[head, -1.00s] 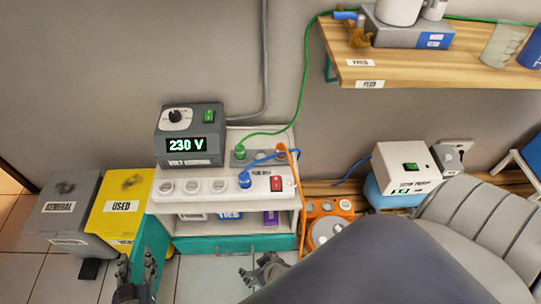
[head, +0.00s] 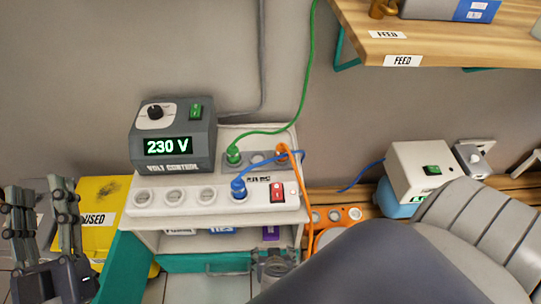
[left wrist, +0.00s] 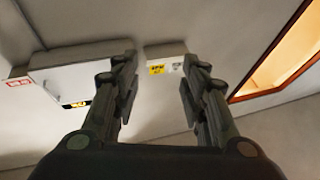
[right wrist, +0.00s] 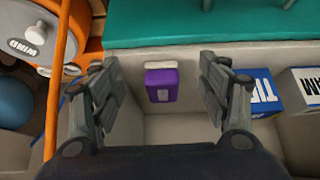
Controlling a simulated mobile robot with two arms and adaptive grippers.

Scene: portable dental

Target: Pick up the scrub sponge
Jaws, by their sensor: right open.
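A purple block with a white layer, which looks like the scrub sponge (right wrist: 161,86), sits inside the open shelf of the white cart (head: 150,240). In the head view the sponge (head: 271,232) shows small at the shelf's right end. My right gripper (right wrist: 161,66) is open and empty. In the right wrist view the sponge lies between its two fingers, seemingly beyond their tips and not touched. In the head view my right gripper (head: 273,258) is partly hidden by my arm, in front of the teal drawer. My left gripper (head: 42,185) is open and empty, raised at the left.
A box marked TIES (right wrist: 262,92) stands beside the sponge on the shelf. An orange cable (right wrist: 57,80) hangs by the cart's side, near an orange machine (head: 325,235). The teal drawer (head: 220,263) lies under the shelf. A yellow bin (head: 103,190) stands left of the cart.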

